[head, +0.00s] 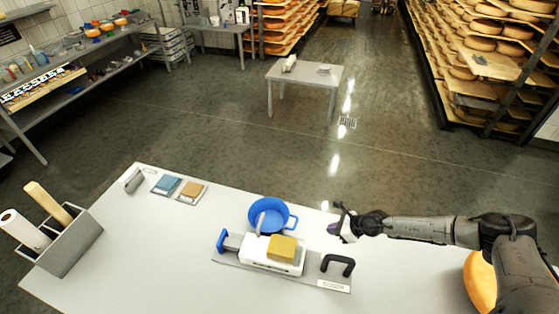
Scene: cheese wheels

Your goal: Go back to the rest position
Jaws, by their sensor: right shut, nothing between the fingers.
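My right arm comes in from the right side of the head view. My right gripper (339,222) is shut and empty, above the white table (170,245), to the right of the blue pot. My left gripper is not in view. A grey board (235,262) with a blue handle at its left and a black handle at its right lies on the table. A yellow block (282,247) rests on the white part of the board.
A blue pot (268,214) stands behind the board. A grey holder (75,247) with rolls is at the left. Blue and tan pads (167,185) lie toward the back left. A cheese wheel (478,282) is partly hidden by my right arm. The table's left middle is clear.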

